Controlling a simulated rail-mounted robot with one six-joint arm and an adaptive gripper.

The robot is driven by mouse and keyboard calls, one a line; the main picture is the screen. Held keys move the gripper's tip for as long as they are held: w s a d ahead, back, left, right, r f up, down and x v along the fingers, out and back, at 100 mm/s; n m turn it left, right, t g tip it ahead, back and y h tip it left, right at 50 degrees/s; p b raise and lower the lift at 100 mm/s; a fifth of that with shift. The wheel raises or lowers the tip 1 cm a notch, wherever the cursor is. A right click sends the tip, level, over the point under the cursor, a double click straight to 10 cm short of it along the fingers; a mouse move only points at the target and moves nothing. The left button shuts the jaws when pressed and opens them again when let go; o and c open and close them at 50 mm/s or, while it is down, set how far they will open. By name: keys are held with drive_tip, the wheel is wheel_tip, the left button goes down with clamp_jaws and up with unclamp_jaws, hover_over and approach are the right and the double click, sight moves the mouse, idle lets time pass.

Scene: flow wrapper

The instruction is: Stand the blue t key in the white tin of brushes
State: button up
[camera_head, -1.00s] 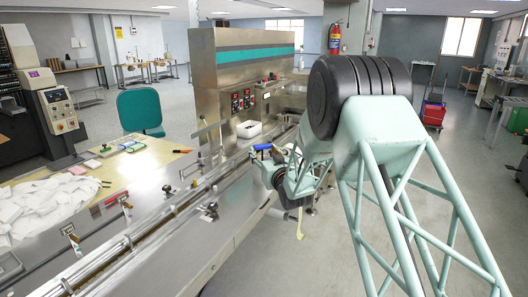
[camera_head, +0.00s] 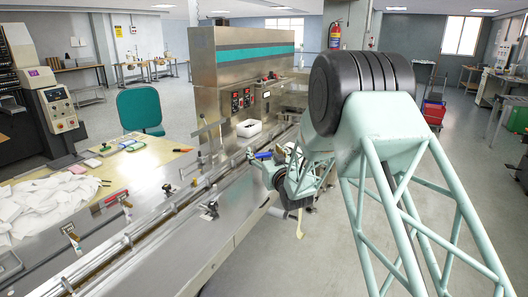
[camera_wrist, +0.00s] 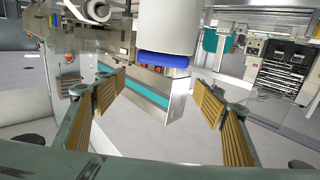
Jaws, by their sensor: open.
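The wrist view is upside down. In it the blue t key (camera_wrist: 164,61) shows as a rounded blue bar at the upper end of a smooth white body, which looks like the white tin (camera_wrist: 167,25). The key's shaft is not visible and looks hidden inside or behind the white body. No brushes can be made out. My gripper (camera_wrist: 163,90) is open, its ribbed pads spread wide to either side of the key with clear gaps. In the head view the blue key handle (camera_head: 263,155) is small and lies level beside my wrist; the tin there is unclear.
The steel wrapper machine (camera_head: 228,75) with a teal stripe stands behind the work spot. A white box (camera_head: 249,128) with dark contents sits on its bed. A table at left holds white packets (camera_head: 45,205). The floor at right has free room.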

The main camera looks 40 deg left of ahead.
drive_tip(key=v, duration=1.1)
drive_tip(key=shift+d, duration=0.1)
idle(1.4)
